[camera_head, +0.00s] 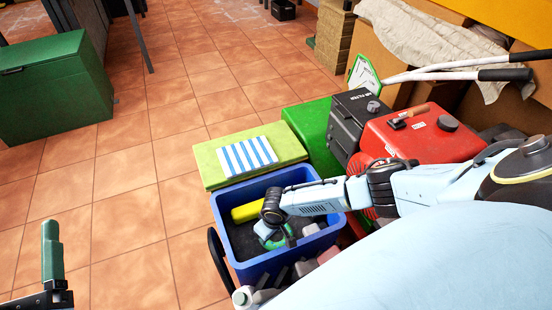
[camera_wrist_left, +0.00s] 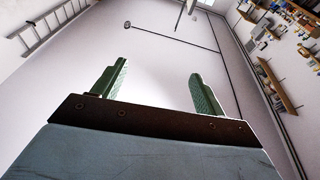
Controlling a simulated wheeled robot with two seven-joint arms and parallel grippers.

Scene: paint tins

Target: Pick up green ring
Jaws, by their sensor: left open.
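The blue crate (camera_head: 262,262) stands low in the middle of the head view. My right gripper (camera_head: 270,232) reaches down into it from the right. Small green patches show at the gripper's end, inside the crate. I cannot tell whether they are the green ring or the gripper's own green fingers, so no green ring is clearly seen. Whether the right gripper is open or shut is hidden. My left gripper (camera_wrist_left: 158,72) is open and empty in the left wrist view, with two green fingers wide apart. It also shows at the lower left of the head view, away from the crate.
A yellow object (camera_head: 247,212) lies in the crate. A blue-and-white striped cloth (camera_head: 248,157) lies on a yellow-green lid (camera_head: 207,161) behind it. A red box (camera_head: 425,138) and a black box (camera_head: 348,122) stand at the right. The tiled floor at left is clear up to a green chest (camera_head: 50,90).

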